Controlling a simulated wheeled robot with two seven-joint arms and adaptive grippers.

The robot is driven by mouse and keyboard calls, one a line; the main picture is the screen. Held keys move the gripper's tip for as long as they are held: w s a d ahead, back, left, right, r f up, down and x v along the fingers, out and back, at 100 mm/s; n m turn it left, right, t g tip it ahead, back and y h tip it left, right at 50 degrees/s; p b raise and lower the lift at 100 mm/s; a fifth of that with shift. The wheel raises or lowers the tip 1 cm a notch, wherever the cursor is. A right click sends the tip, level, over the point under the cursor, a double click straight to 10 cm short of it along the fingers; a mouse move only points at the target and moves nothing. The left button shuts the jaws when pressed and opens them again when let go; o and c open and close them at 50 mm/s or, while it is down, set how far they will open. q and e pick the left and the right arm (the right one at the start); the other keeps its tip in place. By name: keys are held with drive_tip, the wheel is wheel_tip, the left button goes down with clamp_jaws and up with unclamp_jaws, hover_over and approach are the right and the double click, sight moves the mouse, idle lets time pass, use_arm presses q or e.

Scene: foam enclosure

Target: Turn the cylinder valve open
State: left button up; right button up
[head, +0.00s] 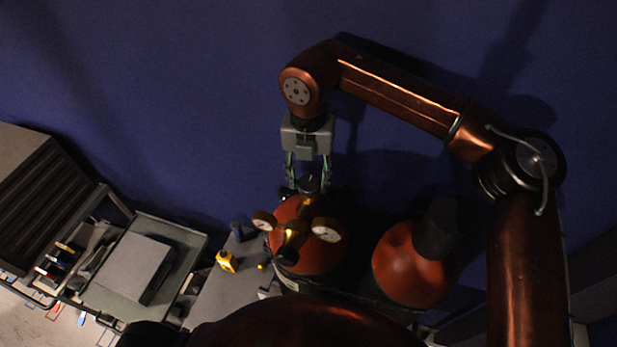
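The gas cylinder (313,252) is orange-red and stands below the middle of the head view, with a brass regulator and two round gauges (326,230) on top. The cylinder valve's dark knob (309,184) sits at the top of the brass fitting. My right gripper (308,180) points down at the knob from above, with its fingers on either side of it. Whether the fingers touch or press the knob is too small to tell. My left gripper is not in view.
A second orange cylinder (405,268) with a dark cap stands to the right. A grey surface (215,295) with a yellow item (226,261) lies to the left. A cart with a grey tray (190,237) stands further left. The blue wall (160,90) is behind.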

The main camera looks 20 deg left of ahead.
drive_tip(key=shift+w+f, duration=0.1)
drive_tip(key=shift+w, duration=0.1)
drive_tip(key=shift+c, duration=0.8)
drive_tip(key=shift+s, duration=0.2)
drive_tip(key=c, duration=0.5)
drive_tip(key=shift+c, duration=0.3)
drive_tip(key=n+b, duration=0.1)
drive_tip(key=n, duration=0.3)
drive_tip(key=shift+n+b, duration=0.3)
drive_tip(key=n, duration=1)
drive_tip(key=shift+w+r+n, duration=0.1)
drive_tip(key=shift+r+n, duration=0.1)
drive_tip(key=shift+n, duration=0.2)
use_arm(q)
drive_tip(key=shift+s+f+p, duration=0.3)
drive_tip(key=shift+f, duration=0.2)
use_arm(e)
drive_tip(key=n, duration=0.5)
drive_tip(key=shift+w+r+n, duration=0.1)
drive_tip(key=shift+n, duration=0.2)
